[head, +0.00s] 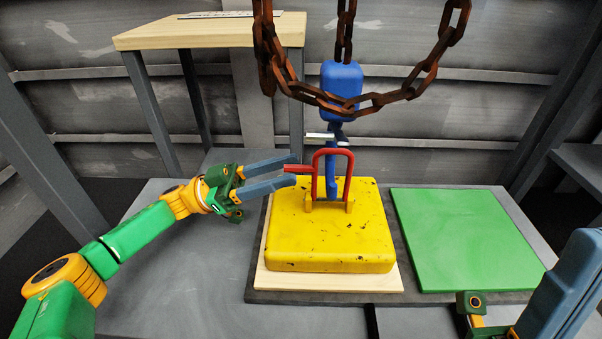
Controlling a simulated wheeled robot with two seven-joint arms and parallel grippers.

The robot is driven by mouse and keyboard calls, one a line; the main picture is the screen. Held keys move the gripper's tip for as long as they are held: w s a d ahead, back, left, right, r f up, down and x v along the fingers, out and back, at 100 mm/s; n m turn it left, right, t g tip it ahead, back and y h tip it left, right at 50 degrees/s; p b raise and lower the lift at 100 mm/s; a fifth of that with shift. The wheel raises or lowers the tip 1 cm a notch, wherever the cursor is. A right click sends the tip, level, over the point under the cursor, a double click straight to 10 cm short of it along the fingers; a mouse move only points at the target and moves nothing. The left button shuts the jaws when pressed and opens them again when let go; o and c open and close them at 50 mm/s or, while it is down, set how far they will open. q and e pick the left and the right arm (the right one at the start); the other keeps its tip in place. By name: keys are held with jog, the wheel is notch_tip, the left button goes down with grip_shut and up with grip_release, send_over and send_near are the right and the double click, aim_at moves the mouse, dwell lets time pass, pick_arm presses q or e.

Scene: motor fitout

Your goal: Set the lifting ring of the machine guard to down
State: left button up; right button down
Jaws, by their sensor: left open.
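The machine guard (330,235) is a yellow, scuffed block on a pale wooden board. Its red lifting ring (348,180) stands upright on top, its feet in small yellow brackets. A red tab (297,168) sticks out left from the ring. My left gripper (297,168) is open, its blue-grey fingers above and below the tab's outer end; I cannot tell whether they touch it. A blue hook (331,170) hangs in line with the ring's opening; whether it passes through is unclear. My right gripper (510,310) is partly in view at the lower right, its fingertips not clear.
A blue hook block (341,85) hangs from rusty chains (345,105) above the guard. A flat green panel (465,238) lies to the right, clear. A wood-topped table (205,32) stands behind left. The grey bench (200,290) is bare at front left.

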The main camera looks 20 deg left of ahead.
pick_arm(q)
jog(key=shift+x, duration=1.45)
grip_shut()
